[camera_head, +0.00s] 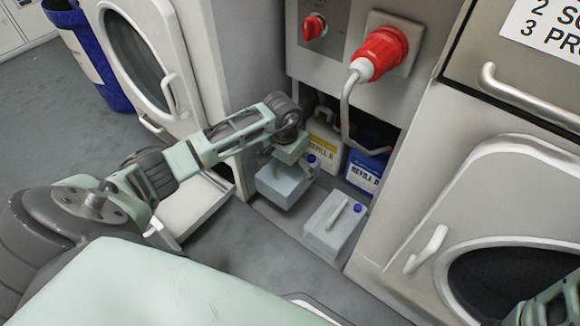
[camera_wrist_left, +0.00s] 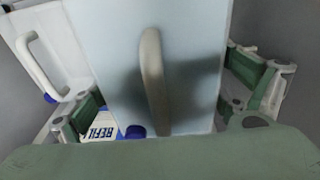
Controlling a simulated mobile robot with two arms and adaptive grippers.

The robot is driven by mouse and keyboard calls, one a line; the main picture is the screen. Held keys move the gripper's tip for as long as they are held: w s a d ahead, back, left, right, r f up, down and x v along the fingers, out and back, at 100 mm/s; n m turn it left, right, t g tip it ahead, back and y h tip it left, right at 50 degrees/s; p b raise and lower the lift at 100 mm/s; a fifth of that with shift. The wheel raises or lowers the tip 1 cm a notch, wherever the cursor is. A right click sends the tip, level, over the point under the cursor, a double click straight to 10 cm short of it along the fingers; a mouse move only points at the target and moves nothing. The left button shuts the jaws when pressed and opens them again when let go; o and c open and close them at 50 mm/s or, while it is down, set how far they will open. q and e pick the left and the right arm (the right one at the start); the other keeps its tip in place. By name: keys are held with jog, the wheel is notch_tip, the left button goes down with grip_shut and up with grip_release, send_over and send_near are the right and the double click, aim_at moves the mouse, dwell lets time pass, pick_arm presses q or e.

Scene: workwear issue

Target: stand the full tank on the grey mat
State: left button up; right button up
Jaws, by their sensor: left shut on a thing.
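My left gripper (camera_head: 284,160) is shut on a light-blue translucent tank (camera_head: 282,187) at the mouth of the low recess. In the left wrist view the held tank (camera_wrist_left: 190,85) sits between the fingers, with its pale handle and blue cap showing. A second, paler tank (camera_head: 328,232) with a handle and blue cap stands on the floor to its right; it also shows at the left of the wrist view (camera_wrist_left: 62,55). I cannot tell whether the held tank touches the floor. I cannot clearly make out the grey mat.
A cream canister with a yellow label (camera_head: 325,143) and a blue refill canister (camera_head: 366,172) stand in the recess behind the tanks. A red plug (camera_head: 380,52) with a grey cable hangs above. Machines with round doors flank the recess. A blue bin (camera_head: 88,60) stands far left.

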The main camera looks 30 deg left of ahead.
pick_arm(q)
jog(key=shift+w+f+b, duration=0.1)
jog(key=shift+f+b, duration=1.3)
jog(key=shift+f, duration=0.5)
jog(key=shift+f+b, duration=1.85)
jog(key=shift+f, duration=0.45)
jog(key=shift+f, duration=0.35)
jog(key=o, duration=1.8)
jog(key=shift+c, duration=0.2)
jog(key=shift+f, duration=0.15)
jog(key=r, duration=0.4)
jog(key=s+r, duration=0.1)
jog(key=r, duration=0.7)
jog(key=shift+s+r, duration=0.1)
jog(key=shift+s, duration=0.2)
